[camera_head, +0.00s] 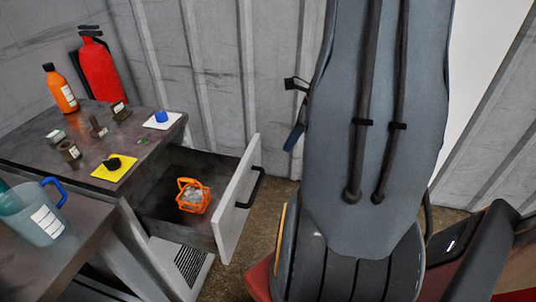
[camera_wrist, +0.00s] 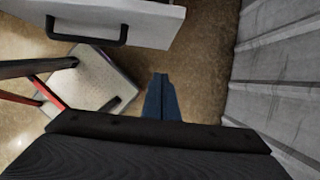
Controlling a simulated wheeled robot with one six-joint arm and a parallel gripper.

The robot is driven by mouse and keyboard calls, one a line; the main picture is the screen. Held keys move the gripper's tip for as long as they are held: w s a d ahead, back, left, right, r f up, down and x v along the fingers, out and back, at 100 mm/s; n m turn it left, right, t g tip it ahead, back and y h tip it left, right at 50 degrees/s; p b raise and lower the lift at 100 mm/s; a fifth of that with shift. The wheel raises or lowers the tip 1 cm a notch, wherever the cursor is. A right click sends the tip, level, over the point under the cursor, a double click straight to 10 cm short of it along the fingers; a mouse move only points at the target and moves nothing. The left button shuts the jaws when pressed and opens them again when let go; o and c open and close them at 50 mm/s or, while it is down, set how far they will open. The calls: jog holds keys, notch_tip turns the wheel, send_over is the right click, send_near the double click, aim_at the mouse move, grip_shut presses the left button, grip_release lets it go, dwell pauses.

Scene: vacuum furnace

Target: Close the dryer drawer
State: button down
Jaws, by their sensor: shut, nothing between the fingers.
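The dryer drawer (camera_head: 227,216) is pulled out from the cabinet under the dark worktop. Its pale front carries a black bar handle (camera_head: 252,188). An orange basket (camera_head: 193,196) with grey pieces in it sits inside. In the wrist view the drawer front (camera_wrist: 153,25) and its handle (camera_wrist: 87,33) are at the upper left. My gripper (camera_wrist: 160,80) is shut and empty, with its blue fingers below and to the right of the handle in that view, apart from it. In the head view a blue part of my gripper (camera_head: 294,138) shows beside my arm, right of the drawer; the rest is hidden.
The worktop (camera_head: 35,150) holds an orange bottle (camera_head: 61,90), a yellow mat (camera_head: 114,168), a white card (camera_head: 163,120) and several small parts. A jug (camera_head: 40,217) stands on the nearer table. A fire extinguisher (camera_head: 98,70) and ribbed wall (camera_head: 215,60) are behind.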

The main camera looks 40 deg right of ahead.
jog(key=w+a+f, duration=0.4)
jog(key=w+f, duration=0.2)
jog(key=f, duration=0.3)
jog(key=shift+a, duration=0.15)
dwell(0.4)
